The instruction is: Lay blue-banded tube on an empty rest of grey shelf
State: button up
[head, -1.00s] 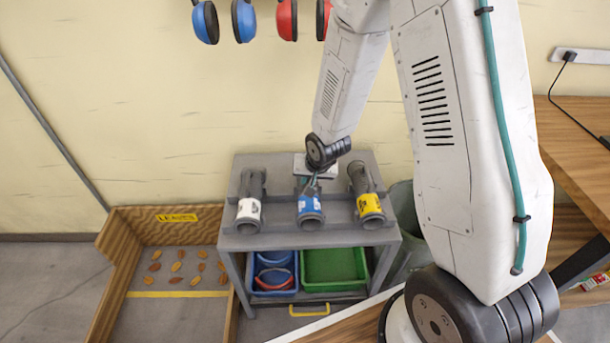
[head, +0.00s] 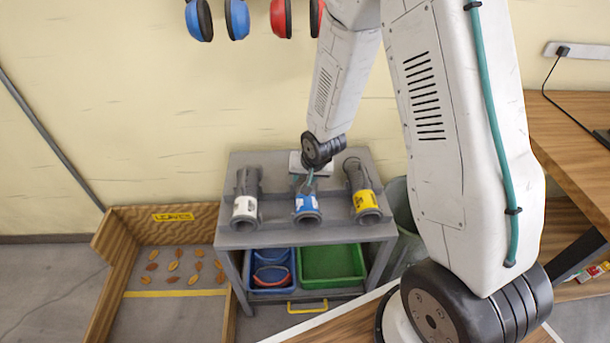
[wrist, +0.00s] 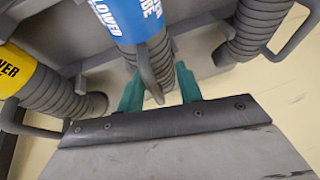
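The blue-banded tube (head: 307,204) lies in the middle of a grey stand (head: 270,238), between a white-banded tube (head: 244,207) and a yellow-banded tube (head: 366,200). In the wrist view its blue band (wrist: 133,18) is at the top, with a grey ribbed part and a loop handle (wrist: 148,72) below. My gripper (wrist: 160,90) has teal fingers apart, one on each side of that handle, with a visible gap. In the head view my gripper (head: 308,183) is at the tube's back end, partly hidden by my wrist.
The neighbouring tubes are close on both sides; the yellow-banded one also shows in the wrist view (wrist: 22,75). Under the stand's top are a blue bin (head: 271,290) and a green bin (head: 332,283). A wooden leaf pen (head: 120,270) is left, a wooden bench (head: 570,130) right.

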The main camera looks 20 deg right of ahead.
jog(key=v, duration=0.7)
jog(key=shift+r, duration=0.4)
jog(key=shift+s, duration=0.1)
jog(key=s+d+r+n+g+h, duration=0.3)
jog(key=s+d+r+g, duration=0.15)
jog(key=s, duration=0.55)
jog(key=s+a+r+n+y, duration=0.1)
jog(key=s+a+r+y, duration=0.1)
jog(key=s+r, duration=1.4)
notch_tip(320, 180, up, 4)
jog(key=shift+s+a+r+t, duration=0.2)
jog(key=shift+s+a+t, duration=0.25)
jog(key=shift+a, duration=0.3)
